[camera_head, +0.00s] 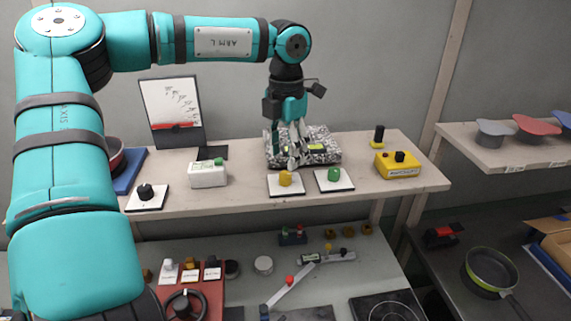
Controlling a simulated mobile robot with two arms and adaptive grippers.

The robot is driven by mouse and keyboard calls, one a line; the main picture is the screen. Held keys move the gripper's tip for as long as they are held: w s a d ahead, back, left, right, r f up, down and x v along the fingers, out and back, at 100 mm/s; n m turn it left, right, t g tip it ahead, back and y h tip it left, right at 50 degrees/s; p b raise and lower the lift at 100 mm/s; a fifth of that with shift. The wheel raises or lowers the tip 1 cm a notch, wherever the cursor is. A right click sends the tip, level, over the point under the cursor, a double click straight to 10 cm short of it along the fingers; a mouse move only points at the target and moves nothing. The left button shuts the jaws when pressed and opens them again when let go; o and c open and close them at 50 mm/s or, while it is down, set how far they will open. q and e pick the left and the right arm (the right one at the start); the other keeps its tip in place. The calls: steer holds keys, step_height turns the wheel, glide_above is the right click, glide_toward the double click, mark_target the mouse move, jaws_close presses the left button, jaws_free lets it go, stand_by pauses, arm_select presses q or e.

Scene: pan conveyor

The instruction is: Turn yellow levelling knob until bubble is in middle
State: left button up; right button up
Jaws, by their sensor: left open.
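The yellow levelling knob (285,178) stands on a white square base near the front edge of the shelf. My left gripper (292,162) points down just above and behind it, open, in front of a speckled block (322,146). A small green-yellow patch (316,147) shows on top of the block; it may be the level, but the bubble is too small to make out. The fingers appear close to the knob, and I cannot tell whether they touch it. My right gripper is not in view.
A green knob (334,174) on a white base stands close to the right. A yellow box (397,164) with a black knob is farther right. A white box (208,174) and a black knob (146,192) stand to the left. Below is a lower bench with several controls.

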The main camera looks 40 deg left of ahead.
mark_target(285, 174)
arm_select(q)
step_height(285, 174, down, 5)
steer(key=shift+s+r+p, duration=0.1)
steer(key=shift+r+p, duration=0.1)
steer(key=shift+p, duration=0.45)
steer(key=shift+f, duration=0.35)
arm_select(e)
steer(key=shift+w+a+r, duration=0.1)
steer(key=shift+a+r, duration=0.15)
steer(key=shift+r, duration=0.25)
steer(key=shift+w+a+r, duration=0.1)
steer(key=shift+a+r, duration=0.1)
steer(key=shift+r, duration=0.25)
arm_select(q)
jaws_close()
steer(key=n+b, duration=0.1)
steer(key=b, duration=0.1)
steer(key=n+b, duration=0.1)
steer(key=b, duration=0.1)
steer(key=shift+f+b, duration=0.25)
steer(key=shift+b, duration=0.15)
steer(key=shift+r+n, duration=0.1)
steer(key=shift+n, duration=0.4)
steer(key=shift+r, duration=0.2)
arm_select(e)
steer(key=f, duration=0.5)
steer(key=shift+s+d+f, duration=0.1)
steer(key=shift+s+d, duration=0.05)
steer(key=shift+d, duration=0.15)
